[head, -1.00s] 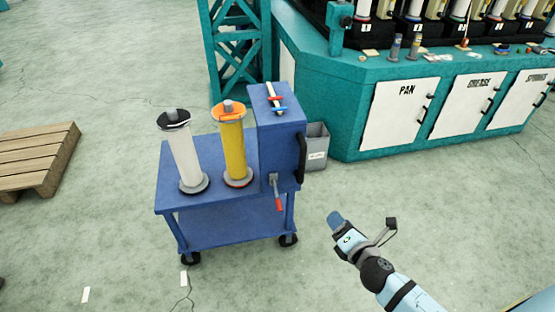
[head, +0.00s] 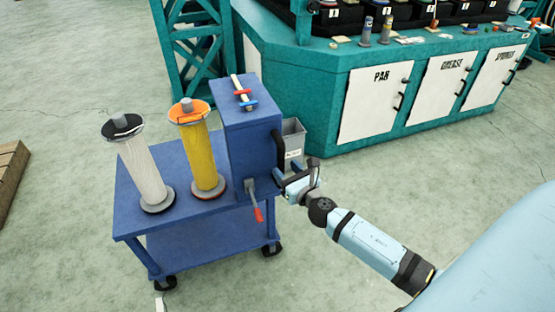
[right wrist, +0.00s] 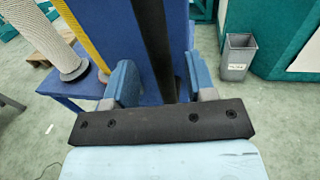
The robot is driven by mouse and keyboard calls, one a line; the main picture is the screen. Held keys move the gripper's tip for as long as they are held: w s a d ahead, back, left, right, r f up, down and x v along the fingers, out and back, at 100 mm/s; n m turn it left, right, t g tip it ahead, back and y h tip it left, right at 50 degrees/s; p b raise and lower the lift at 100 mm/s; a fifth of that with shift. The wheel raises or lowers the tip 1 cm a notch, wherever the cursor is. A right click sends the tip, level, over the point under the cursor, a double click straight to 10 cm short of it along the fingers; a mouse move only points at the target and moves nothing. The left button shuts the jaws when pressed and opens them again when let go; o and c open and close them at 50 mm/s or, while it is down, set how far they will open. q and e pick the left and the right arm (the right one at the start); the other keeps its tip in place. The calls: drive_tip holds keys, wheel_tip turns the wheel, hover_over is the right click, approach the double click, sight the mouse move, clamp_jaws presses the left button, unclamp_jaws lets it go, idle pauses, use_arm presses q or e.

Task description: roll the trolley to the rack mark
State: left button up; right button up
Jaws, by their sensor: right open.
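The blue trolley (head: 205,240) stands on black casters, with a tall blue box (head: 252,135) at its right end. A black upright handle (head: 278,150) is on the box's right side, and a red-tipped lever (head: 256,208) hangs from its front. My right gripper (head: 284,180) is at the handle's lower part. In the right wrist view its open blue fingers (right wrist: 163,88) stand on either side of the black handle (right wrist: 152,40). Whether they touch it cannot be told. No floor mark can be clearly identified as the rack mark. My left gripper is not in view.
A white spool (head: 145,170) and a yellow spool (head: 198,155) stand on the trolley. A grey bin (head: 293,140) and a teal cabinet (head: 335,85) are behind it. A pallet (head: 10,175) lies at the left edge. The floor at front right is clear.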

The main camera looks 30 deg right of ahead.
drive_tip(key=w, duration=0.5)
drive_tip(key=shift+d, duration=0.1)
clamp_jaws()
